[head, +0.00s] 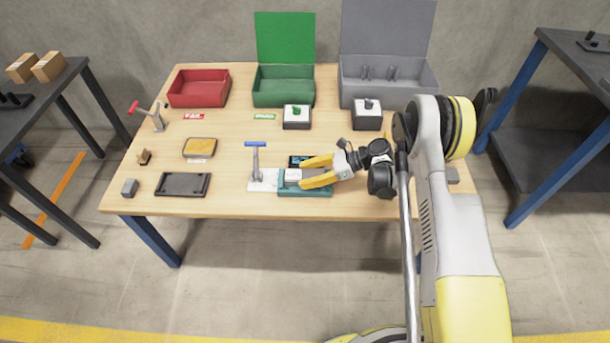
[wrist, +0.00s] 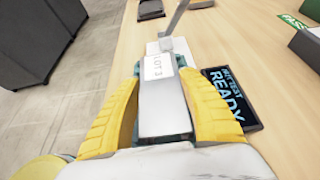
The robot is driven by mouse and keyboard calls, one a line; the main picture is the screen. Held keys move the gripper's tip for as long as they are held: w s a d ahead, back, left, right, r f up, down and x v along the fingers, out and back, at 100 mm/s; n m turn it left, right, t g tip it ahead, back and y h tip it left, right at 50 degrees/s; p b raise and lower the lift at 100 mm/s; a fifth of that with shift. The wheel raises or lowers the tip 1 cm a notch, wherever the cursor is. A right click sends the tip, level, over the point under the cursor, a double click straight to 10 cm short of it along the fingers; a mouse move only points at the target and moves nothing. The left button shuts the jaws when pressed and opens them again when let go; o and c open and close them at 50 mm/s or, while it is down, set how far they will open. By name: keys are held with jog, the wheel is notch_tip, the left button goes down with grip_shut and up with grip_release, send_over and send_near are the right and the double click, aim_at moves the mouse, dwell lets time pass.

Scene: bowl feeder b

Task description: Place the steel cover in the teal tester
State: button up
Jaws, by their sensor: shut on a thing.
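My gripper (head: 304,174) has yellow fingers shut on the grey steel cover (wrist: 165,115), one finger along each side. The cover also shows in the head view (head: 308,172), partly hidden by the fingers. A white label reading "LOT 3" (wrist: 156,67) is at its far end. The teal tester (head: 290,190) lies directly under the cover and fingers near the table's front edge. Whether the cover rests in it or hangs just above cannot be told.
A blue-handled clamp (head: 255,160) stands upright just left of the tester. A dark tray (head: 182,184) and a yellow-topped block (head: 199,147) lie farther left. Red (head: 198,103), green (head: 284,101) and grey (head: 410,97) bins line the back, with two button boxes before them.

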jog(key=o, duration=1.4)
jog(key=shift+c, duration=0.2)
jog(key=shift+d+r, duration=0.2)
jog(key=shift+r, duration=0.05)
jog(key=p+v, duration=0.5)
jog(key=v, duration=0.7)
notch_tip(320, 180, up, 13)
jog(key=w+n+t+h, duration=0.1)
jog(key=n+h, duration=0.2)
jog(key=s+r+n+t+h, duration=0.2)
jog(key=s+r+n+h, duration=0.3)
jog(key=r, duration=0.8)
jog(key=s+d+r+n+t+h, duration=0.2)
jog(key=s+n, duration=0.3)
jog(key=s, duration=0.6)
jog(key=s+d+r+n+t+h, duration=0.1)
jog(key=s+d+n, duration=0.4)
jog(key=s, duration=0.7)
notch_tip(320, 180, up, 3)
jog(key=shift+f+t+h, duration=0.1)
jog(key=shift+t+h, duration=0.3)
jog(key=shift+h, duration=0.5)
